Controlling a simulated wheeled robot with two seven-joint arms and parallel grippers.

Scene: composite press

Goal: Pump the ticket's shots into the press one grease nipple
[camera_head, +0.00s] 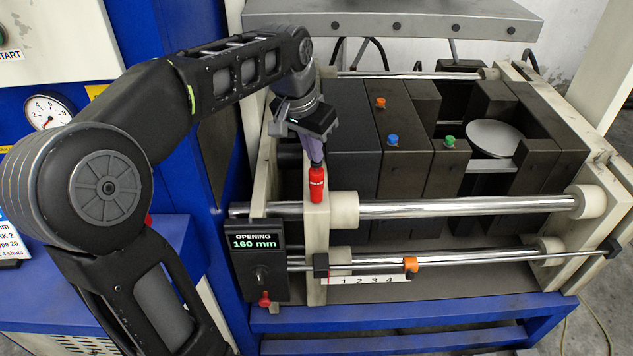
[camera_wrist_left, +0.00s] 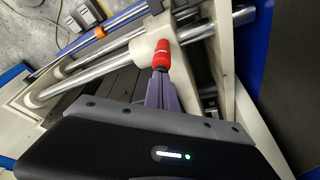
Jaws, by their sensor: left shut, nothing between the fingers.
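A red part with white lettering (camera_head: 317,185), perhaps the grease pump head, stands upright at the cream front plate of the press (camera_head: 316,235). It also shows in the left wrist view (camera_wrist_left: 161,52). My left gripper (camera_head: 316,160) is shut, its fingertips at the top end of the red part; I cannot tell whether they touch it. The wrist view shows the closed purple fingers (camera_wrist_left: 160,85) pointing at it. A white ticket (camera_head: 10,238) is cut off at the left edge; its last line ends in "4 shots". I cannot make out a separate grease nipple. My right gripper is not in view.
Polished rods (camera_head: 460,207) run across the press front. A display (camera_head: 256,242) reads "OPENING 160 mm", with a small red knob (camera_head: 264,299) below. A numbered scale (camera_head: 366,280) has an orange marker (camera_head: 410,264). Dark blocks with coloured knobs (camera_head: 392,139) fill the press.

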